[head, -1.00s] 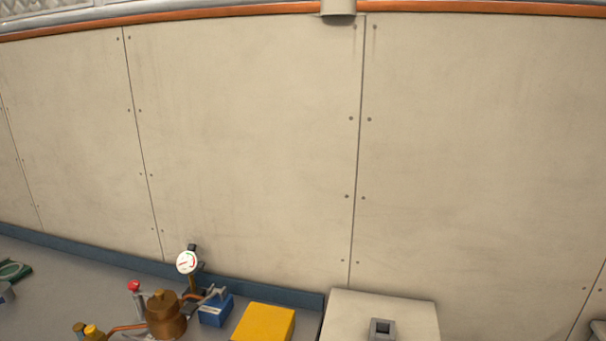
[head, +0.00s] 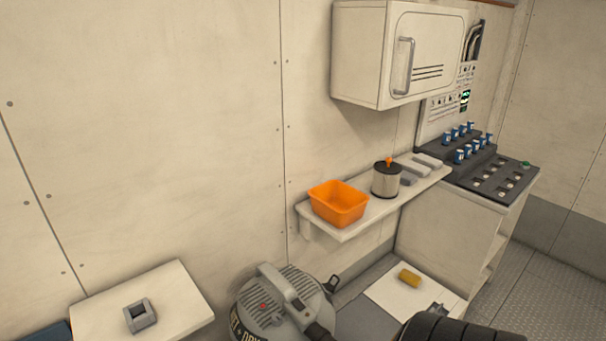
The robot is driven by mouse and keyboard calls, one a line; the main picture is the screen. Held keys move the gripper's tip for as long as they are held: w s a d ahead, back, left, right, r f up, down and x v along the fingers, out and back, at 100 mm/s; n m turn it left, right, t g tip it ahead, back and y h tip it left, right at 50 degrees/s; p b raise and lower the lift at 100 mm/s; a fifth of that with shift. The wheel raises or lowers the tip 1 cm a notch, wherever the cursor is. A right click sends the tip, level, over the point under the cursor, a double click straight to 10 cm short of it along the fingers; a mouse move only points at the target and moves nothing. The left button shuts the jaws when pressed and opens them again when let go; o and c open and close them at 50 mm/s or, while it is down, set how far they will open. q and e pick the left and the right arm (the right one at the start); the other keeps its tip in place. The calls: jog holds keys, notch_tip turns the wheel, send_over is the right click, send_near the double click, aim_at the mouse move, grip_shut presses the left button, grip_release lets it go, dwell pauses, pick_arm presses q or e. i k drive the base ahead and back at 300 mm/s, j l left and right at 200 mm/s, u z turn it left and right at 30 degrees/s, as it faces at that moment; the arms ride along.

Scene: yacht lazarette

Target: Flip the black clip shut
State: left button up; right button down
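A grey wet/dry vacuum (head: 275,305) with a ribbed top and a handle stands at the bottom centre of the head view, its lower part cut off by the frame. A black clip (head: 332,284) sticks outward and up from the right side of its lid, so it looks open.
A shelf (head: 355,228) on the wall holds an orange bin (head: 338,203) and a metal canister (head: 386,179). A cabinet (head: 385,55) hangs above. A pale box (head: 180,303) stands left of the vacuum.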

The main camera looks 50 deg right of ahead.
aim_at(328, 286)
jog(key=z, duration=1.9)
